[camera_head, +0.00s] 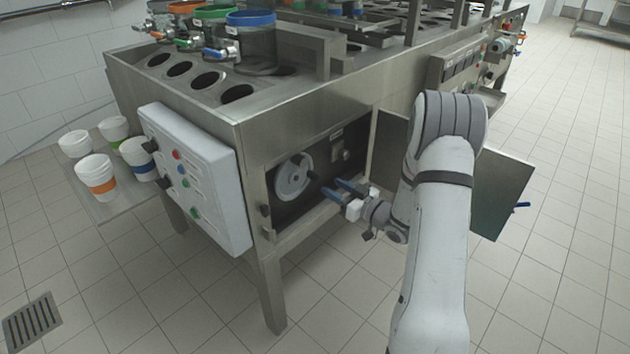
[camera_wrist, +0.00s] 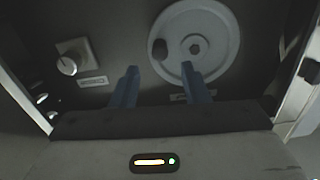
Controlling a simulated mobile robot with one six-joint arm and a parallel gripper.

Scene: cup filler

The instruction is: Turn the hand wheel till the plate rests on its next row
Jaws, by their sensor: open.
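The hand wheel (camera_head: 293,177) is a pale grey disc inside the open compartment on the machine's near end. A dark knob stands out from its right side in the head view. In the wrist view the hand wheel (camera_wrist: 206,35) is at the upper right, with a hub nut and a dark knob left of the hub. My gripper (camera_head: 334,189) is open at the compartment opening, right of the wheel. Its two blue fingers (camera_wrist: 160,75) show apart and empty in the wrist view. Whether a finger touches the wheel I cannot tell. I cannot pick out the plate for certain.
A rotary switch (camera_wrist: 70,62) with a label sits beside the wheel. The compartment's door (camera_head: 500,185) hangs open at right, beyond my arm. A control box (camera_head: 195,175) juts out at left. Cups (camera_head: 97,177) stand on a side shelf (camera_head: 110,205). Floor in front is clear.

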